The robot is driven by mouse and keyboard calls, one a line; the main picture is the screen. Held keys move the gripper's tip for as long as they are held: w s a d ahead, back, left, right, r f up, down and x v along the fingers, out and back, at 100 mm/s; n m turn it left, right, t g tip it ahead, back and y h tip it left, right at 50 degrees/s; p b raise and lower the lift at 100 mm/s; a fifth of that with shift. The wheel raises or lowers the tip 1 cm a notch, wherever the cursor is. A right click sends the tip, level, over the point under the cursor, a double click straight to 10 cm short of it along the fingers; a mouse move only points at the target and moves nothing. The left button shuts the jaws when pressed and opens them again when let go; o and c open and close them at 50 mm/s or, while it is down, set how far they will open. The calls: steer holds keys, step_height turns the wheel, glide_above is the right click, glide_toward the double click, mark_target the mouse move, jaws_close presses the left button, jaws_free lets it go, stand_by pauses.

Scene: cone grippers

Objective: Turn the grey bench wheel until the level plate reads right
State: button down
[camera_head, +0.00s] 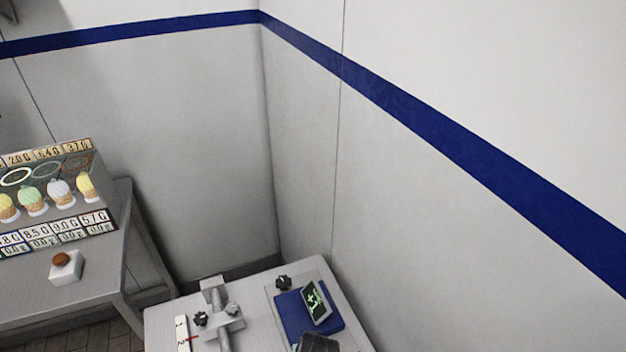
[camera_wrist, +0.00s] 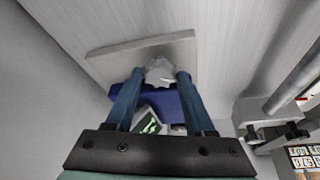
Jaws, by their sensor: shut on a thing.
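The grey bench wheel (camera_wrist: 160,72) shows in the wrist view as a pale, lobed knob in front of a light plate (camera_wrist: 110,55). My gripper (camera_wrist: 157,78) is shut on it, one blue finger on each side. The fingers hide the wheel's sides. In the head view I cannot make out the held wheel. A blue plate (camera_head: 292,316) lies on the right bench with a tilted display (camera_head: 317,303) on it. The display has green marks, too small to read. The blue plate (camera_wrist: 170,104) and display (camera_wrist: 150,122) also show behind my fingers in the wrist view.
A dark knob (camera_head: 284,282) stands beside the blue plate. A grey fixture (camera_head: 222,325) with dark knobs and a numbered strip (camera_head: 182,334) is on the bench's left. A shelf of cones and a button box (camera_head: 66,270) stand on the left table. Walls close in behind.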

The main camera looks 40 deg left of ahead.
steer(key=shift+n, duration=0.3)
steer(key=n, duration=0.1)
steer(key=n+g+b, duration=0.1)
steer(key=n, duration=0.1)
steer(key=n+y, duration=0.1)
steer(key=shift+w+d+f+g+b, duration=0.1)
steer(key=shift+w+g+b, duration=0.15)
steer(key=shift+g+b, duration=0.1)
steer(key=shift+w+n+g+b, duration=0.1)
steer(key=shift+n+g+b, duration=0.45)
steer(key=shift+n, duration=0.7)
steer(key=shift+w+n+g+b, duration=0.1)
steer(key=shift+n+g+b, duration=0.2)
steer(key=shift+n+b, duration=0.7)
steer(key=shift+n, duration=0.45)
steer(key=shift+c, duration=1.3)
jaws_free()
steer(key=v, duration=1.3)
steer(key=shift+b, duration=0.3)
